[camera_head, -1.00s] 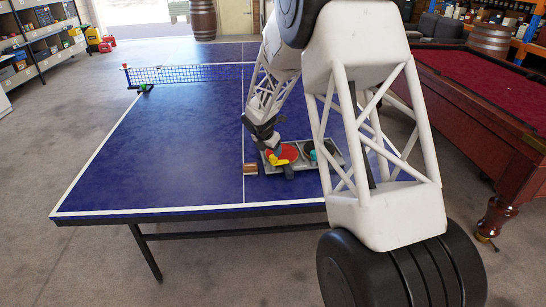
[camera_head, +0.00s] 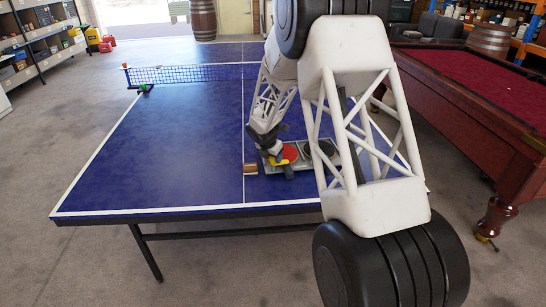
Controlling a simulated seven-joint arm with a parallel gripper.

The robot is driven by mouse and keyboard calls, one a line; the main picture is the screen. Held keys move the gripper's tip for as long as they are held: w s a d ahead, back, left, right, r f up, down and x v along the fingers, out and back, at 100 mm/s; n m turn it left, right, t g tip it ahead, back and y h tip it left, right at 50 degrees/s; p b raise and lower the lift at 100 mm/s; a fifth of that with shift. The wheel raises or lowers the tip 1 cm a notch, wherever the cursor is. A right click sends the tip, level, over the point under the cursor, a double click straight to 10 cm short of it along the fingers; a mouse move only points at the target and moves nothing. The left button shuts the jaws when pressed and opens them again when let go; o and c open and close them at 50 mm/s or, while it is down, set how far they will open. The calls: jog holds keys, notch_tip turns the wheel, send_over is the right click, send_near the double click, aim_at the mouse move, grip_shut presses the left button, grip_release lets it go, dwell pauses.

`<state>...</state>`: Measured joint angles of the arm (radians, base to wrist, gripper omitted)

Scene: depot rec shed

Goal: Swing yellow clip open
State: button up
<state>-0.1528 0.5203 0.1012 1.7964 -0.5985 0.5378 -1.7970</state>
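A small patch of yellow (camera_head: 279,160), likely the yellow clip, shows at the near left end of a grey tray (camera_head: 302,165) on the blue table. My gripper (camera_head: 277,158) is right at this patch and covers most of it. Whether the fingers touch it, and whether they are open or shut, is too small to tell. A red round paddle (camera_head: 291,152) lies in the tray just right of my gripper. The clip's open or closed state cannot be made out.
A brown block (camera_head: 250,169) sits left of the tray. The blue table (camera_head: 170,150) is clear to the left, with a net (camera_head: 190,73) across its far part. A red-topped pool table (camera_head: 470,85) stands to the right.

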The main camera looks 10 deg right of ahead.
jog(key=c, duration=0.6)
jog(key=shift+m, duration=0.4)
jog(key=m+g+h, duration=0.1)
jog(key=m, duration=0.1)
jog(key=shift+a+m, duration=0.1)
jog(key=shift+m, duration=0.2)
jog(key=m+g, duration=0.1)
jog(key=m, duration=0.1)
jog(key=m+g, duration=0.1)
jog(key=m, duration=0.2)
jog(key=shift+w+m+h, duration=0.1)
jog(key=shift+m+h, duration=0.2)
jog(key=shift+h, duration=0.1)
jog(key=m+g, duration=0.1)
jog(key=m, duration=0.3)
jog(key=shift+w+g, duration=0.1)
jog(key=shift+g, duration=0.3)
jog(key=m+g+y, duration=0.1)
jog(key=m, duration=0.4)
